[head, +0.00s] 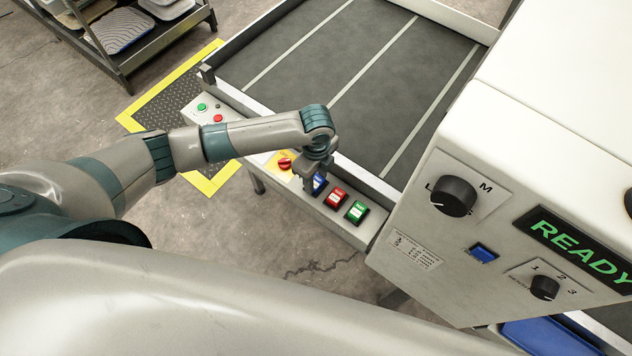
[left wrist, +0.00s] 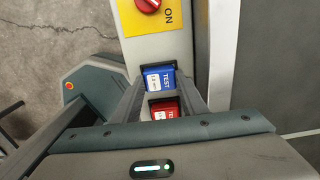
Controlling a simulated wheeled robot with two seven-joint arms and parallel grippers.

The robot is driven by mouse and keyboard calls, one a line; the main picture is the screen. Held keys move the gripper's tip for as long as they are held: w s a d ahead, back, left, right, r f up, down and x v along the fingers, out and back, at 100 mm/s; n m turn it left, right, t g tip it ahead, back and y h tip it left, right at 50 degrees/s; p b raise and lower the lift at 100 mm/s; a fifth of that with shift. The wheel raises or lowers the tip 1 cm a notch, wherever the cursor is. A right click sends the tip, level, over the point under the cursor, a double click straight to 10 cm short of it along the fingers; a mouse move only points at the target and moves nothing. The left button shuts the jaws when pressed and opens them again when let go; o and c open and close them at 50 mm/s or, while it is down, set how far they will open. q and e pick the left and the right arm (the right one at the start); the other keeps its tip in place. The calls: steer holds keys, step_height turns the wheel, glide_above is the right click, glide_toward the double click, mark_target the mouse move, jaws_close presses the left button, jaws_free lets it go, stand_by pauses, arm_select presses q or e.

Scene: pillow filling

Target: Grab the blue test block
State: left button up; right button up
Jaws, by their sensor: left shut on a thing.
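The blue test block (head: 320,181) sits on the control ledge, left of a red block, partly hidden by my left gripper (head: 312,180). In the left wrist view the blue test block (left wrist: 160,78) has a white label reading TEST and lies between the fingers of my left gripper (left wrist: 160,85). The gripper is shut on it from above. The block still appears to be in its dark seat on the ledge. My right gripper is not in view.
A red block (head: 336,196) and a green block (head: 356,211) sit close by on the ledge. A red knob (head: 285,164) on a yellow plate is on the other side. A white machine (head: 540,150) with a READY display stands at the right. A grey belt (head: 350,70) lies behind.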

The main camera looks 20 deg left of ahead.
mark_target(316, 181)
arm_select(q)
steer(key=shift+r, duration=0.1)
steer(key=shift+r+b, duration=0.3)
steer(key=shift+r, duration=0.25)
step_height(316, 181, up, 2)
steer(key=shift+w+r+b, duration=0.1)
steer(key=shift+r+b, duration=0.05)
steer(key=shift+b, duration=0.3)
steer(key=s+d+r+b, duration=0.1)
steer(key=d+r+b, duration=0.2)
steer(key=d+r, duration=0.4)
steer(key=d, duration=0.4)
steer(key=shift+s+d+r, duration=0.2)
steer(key=shift+s+d, duration=0.1)
steer(key=shift+s, duration=0.1)
